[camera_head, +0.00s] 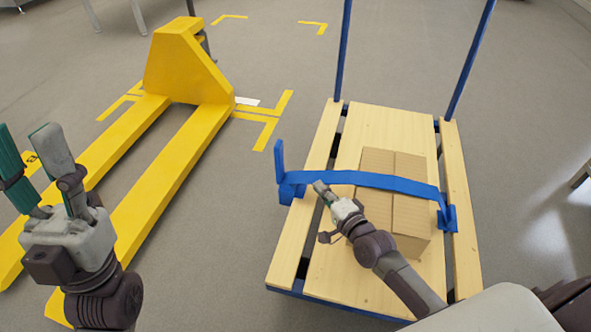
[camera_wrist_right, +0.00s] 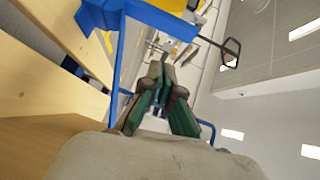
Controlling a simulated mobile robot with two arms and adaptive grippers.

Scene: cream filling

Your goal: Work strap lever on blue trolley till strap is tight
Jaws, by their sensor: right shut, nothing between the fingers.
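The blue trolley (camera_head: 300,291) has a wooden deck (camera_head: 335,285) with a cardboard box (camera_head: 410,215) on it. A blue strap (camera_head: 385,180) runs over the box, with its right end at a blue bracket (camera_head: 447,216). At its left end, a blue lever (camera_head: 280,160) stands upright from a blue base at the deck's left edge. My right gripper (camera_head: 319,187) is shut and empty, just right of the lever base, close to the strap. In the right wrist view its fingers (camera_wrist_right: 165,85) point toward blue parts (camera_wrist_right: 155,18). Contact cannot be told. My left gripper (camera_head: 32,150) is open and empty, at far left.
A yellow pallet jack (camera_head: 190,65) stands left of the trolley, its forks reaching under my left gripper's side of the picture. Blue posts (camera_head: 343,50) rise from the trolley's far end. Grey floor (camera_head: 225,250) is clear between jack and trolley.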

